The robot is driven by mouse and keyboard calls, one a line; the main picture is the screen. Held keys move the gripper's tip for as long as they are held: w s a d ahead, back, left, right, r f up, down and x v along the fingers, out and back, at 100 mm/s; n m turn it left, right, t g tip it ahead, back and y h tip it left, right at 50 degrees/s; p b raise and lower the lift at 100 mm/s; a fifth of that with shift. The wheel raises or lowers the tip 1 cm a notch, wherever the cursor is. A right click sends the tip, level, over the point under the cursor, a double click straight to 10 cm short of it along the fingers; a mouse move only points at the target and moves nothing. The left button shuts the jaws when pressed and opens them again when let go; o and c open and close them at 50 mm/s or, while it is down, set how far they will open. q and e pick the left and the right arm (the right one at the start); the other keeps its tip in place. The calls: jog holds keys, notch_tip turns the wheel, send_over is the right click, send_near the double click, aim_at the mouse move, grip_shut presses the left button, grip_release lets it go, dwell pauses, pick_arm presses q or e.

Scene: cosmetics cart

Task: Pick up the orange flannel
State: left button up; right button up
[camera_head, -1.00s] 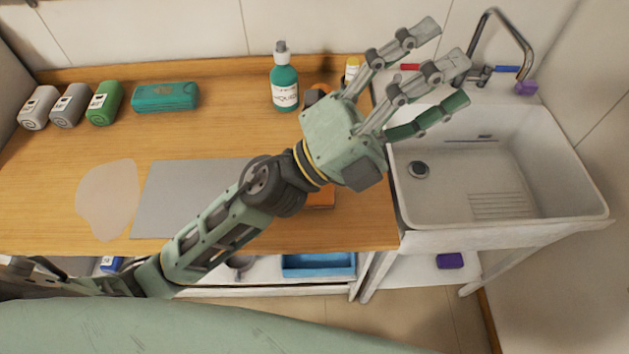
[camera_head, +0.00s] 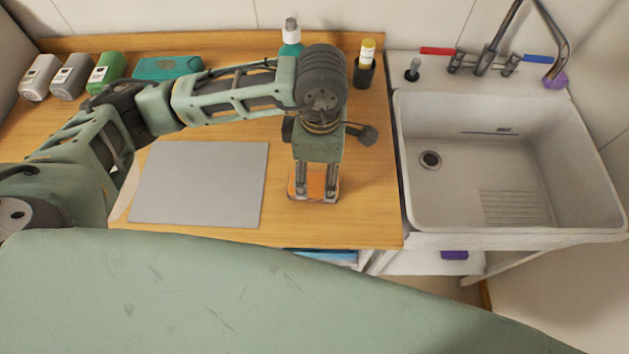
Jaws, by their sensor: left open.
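The orange flannel (camera_head: 316,184) lies on the wooden counter, right of the grey mat and near the counter's front edge. My left gripper (camera_head: 314,195) points down right over it, fingers apart on either side of the visible orange. The gripper hides much of the flannel. I cannot tell whether the fingertips touch the cloth or the counter. The flannel does not look lifted. My right gripper is not in view.
A grey mat (camera_head: 200,185) lies left of the gripper. A white sink (camera_head: 505,160) with a tap adjoins the counter at the right.

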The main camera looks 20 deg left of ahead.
aim_at(314, 183)
pick_arm(q)
jog(key=f+p, duration=0.2)
jog(key=f, duration=0.1)
jog(key=a+f+p, duration=0.1)
jog(key=f, duration=0.1)
jog(key=shift+s+f, duration=0.15)
jog(key=shift+s, duration=0.1)
jog(key=shift+f, duration=0.25)
jog(key=c, duration=1.2)
